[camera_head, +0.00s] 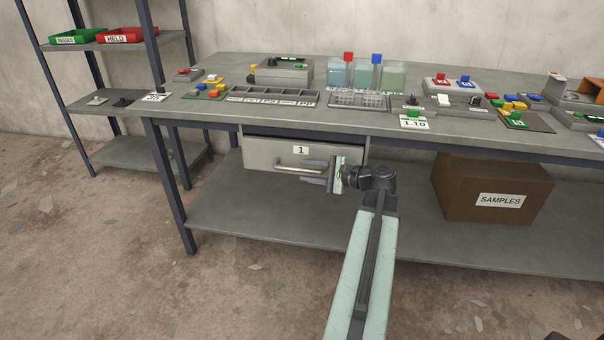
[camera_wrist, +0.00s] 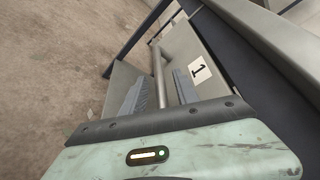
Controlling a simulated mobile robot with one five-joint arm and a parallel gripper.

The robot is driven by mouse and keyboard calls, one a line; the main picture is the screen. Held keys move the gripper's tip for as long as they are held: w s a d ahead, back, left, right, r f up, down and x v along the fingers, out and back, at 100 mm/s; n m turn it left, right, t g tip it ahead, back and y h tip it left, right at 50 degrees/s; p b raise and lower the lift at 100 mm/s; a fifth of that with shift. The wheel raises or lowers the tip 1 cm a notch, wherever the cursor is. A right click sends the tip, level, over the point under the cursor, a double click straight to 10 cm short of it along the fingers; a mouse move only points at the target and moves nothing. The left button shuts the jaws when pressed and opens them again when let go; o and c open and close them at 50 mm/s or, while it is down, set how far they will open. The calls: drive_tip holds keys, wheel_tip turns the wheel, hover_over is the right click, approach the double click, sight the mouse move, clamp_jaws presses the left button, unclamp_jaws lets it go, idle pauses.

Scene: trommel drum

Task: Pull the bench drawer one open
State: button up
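The bench drawer one (camera_head: 262,153) is a grey drawer front under the bench top, with a white label reading 1 and a light bar handle (camera_head: 292,169). It looks flush beneath the bench top. My gripper (camera_head: 308,170) is in front of the drawer's right half, its fingers pointing left at the handle. In the wrist view the two fingers (camera_wrist: 160,92) are apart, with the handle (camera_wrist: 158,72) running into the space between them. The drawer front with its label also shows there (camera_wrist: 190,50). I cannot tell whether either finger touches the handle.
The bench top (camera_head: 210,118) above carries racks, blocks and sample jars. A brown SAMPLES box (camera_head: 465,185) stands on the lower shelf (camera_head: 235,215) at right. A bench leg (camera_head: 168,185) is left of the drawer. The floor in front is open.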

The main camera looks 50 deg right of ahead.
drive_tip(key=shift+x, duration=1.45)
clamp_jaws()
drive_tip(key=shift+d, duration=0.1)
